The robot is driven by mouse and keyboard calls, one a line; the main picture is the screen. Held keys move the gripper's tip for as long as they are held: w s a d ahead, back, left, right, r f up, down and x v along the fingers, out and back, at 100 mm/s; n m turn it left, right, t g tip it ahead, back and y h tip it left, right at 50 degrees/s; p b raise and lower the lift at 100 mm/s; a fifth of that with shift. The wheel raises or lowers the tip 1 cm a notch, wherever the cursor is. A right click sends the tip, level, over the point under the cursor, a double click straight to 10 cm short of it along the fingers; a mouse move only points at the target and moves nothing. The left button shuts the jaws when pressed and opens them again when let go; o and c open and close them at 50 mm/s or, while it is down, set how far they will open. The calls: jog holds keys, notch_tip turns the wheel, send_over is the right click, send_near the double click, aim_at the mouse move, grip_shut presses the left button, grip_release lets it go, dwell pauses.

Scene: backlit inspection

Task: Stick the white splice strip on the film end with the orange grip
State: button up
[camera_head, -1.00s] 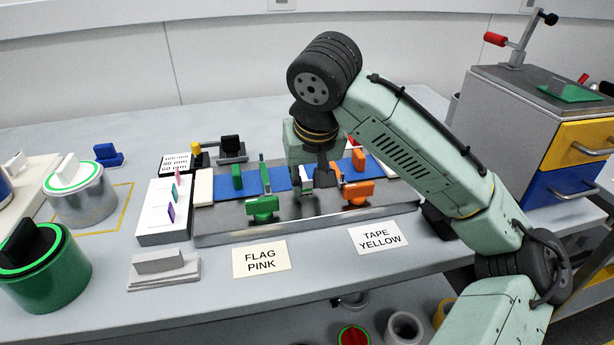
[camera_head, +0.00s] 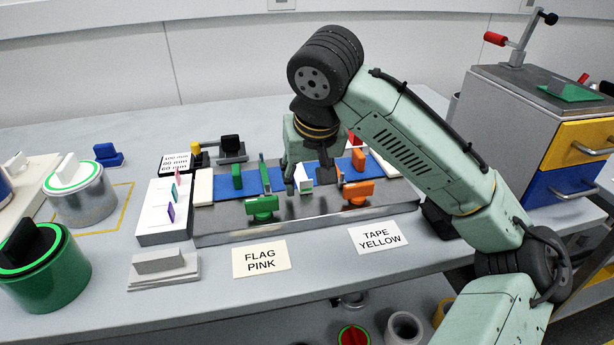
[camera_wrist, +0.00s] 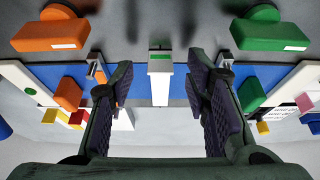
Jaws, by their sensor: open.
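The white splice strip (camera_head: 305,187) is a small white piece with a green mark, standing between the two blue film pieces on the metal plate. In the wrist view the strip (camera_wrist: 160,78) is centred between my fingers, with blue on both sides; I cannot tell which film it touches. The film with the orange grip (camera_head: 358,160) is at right in the head view and left in the wrist view (camera_wrist: 68,93). The film with the green grip (camera_head: 237,176) is opposite. My gripper (camera_head: 308,178) is open over the strip, with clear space at each side of it.
A green clamp (camera_head: 262,206) and an orange clamp (camera_head: 357,191) stand at the plate's front. A white block with coloured tabs (camera_head: 165,212) is at left. Labels (camera_head: 261,259) lie in front.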

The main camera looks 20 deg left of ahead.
jog(key=v, duration=1.1)
jog(key=shift+r, duration=0.2)
